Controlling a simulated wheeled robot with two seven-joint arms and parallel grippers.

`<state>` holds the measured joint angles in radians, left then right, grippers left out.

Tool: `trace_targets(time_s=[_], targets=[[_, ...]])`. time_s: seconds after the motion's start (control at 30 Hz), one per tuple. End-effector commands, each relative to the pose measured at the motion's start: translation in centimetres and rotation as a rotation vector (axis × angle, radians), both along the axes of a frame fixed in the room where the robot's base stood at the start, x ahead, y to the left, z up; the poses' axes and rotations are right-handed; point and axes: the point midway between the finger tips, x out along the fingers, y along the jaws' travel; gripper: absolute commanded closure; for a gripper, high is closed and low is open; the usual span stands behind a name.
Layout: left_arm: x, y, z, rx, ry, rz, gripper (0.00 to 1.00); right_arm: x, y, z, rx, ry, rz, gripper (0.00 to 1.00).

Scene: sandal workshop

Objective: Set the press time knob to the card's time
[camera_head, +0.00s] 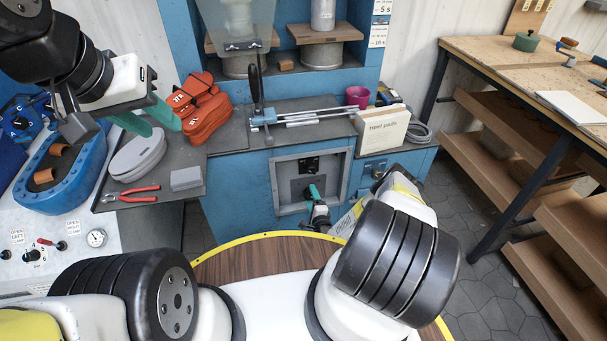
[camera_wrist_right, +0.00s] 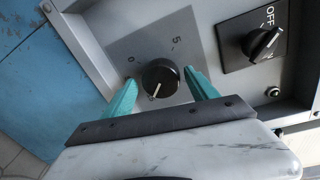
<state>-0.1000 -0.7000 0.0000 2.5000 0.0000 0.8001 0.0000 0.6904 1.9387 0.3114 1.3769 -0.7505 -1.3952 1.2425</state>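The press time knob (camera_wrist_right: 160,78) is a black round dial with a white pointer line on a grey plate; marks "0" and "5" stand above it. Its pointer points down and slightly left. My right gripper (camera_wrist_right: 161,92) is open, its teal fingers on either side of the knob; I cannot tell if they touch it. In the head view my right gripper (camera_head: 316,198) is at the recessed panel (camera_head: 279,186) and hides the knob. A white card (camera_head: 381,8) reading "5 s" hangs on the press's right post. My left gripper (camera_head: 147,118) is open above grey sandal soles (camera_head: 137,158).
A black switch (camera_wrist_right: 262,42) marked OFF sits right of the knob. The panel's raised frame (camera_wrist_right: 85,50) surrounds the plate. Red-orange sandals (camera_head: 208,118), red pliers (camera_head: 131,194) and a "heel pads" box (camera_head: 382,130) lie on the surfaces above. A workbench (camera_head: 520,70) stands right.

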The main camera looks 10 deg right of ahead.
Motion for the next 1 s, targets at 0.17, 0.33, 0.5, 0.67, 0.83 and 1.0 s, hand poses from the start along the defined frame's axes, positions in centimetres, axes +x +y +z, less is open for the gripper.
trace_targets(time_s=[0.17, 0.33, 0.5, 0.67, 0.83, 1.0], targets=[[0.0, 0.0, 0.0, 0.000, 0.000, 0.000, 0.64, 0.1, -0.1, 0.1, -0.002, -0.003, 0.000, 0.27], [0.0, 0.0, 0.0, 0.000, 0.000, 0.000, 0.64, 0.0, -0.1, 0.1, -0.002, -0.004, 0.000, 0.27], [0.0, 0.0, 0.0, 0.000, 0.000, 0.000, 0.64, -1.8, -0.2, 0.3, -0.001, -0.001, -0.001, 0.27], [0.0, 0.0, 0.0, 0.000, 0.000, 0.000, 0.64, -4.7, -0.3, 0.5, 0.000, -0.001, -0.001, 0.27], [0.0, 0.0, 0.0, 0.000, 0.000, 0.000, 0.64, -6.9, -0.3, 0.7, 0.000, -0.001, 0.000, 0.27], [0.0, 0.0, 0.0, 0.000, 0.000, 0.000, 0.64, -7.7, -0.4, 0.8, -0.002, -0.003, -0.001, 0.27]])
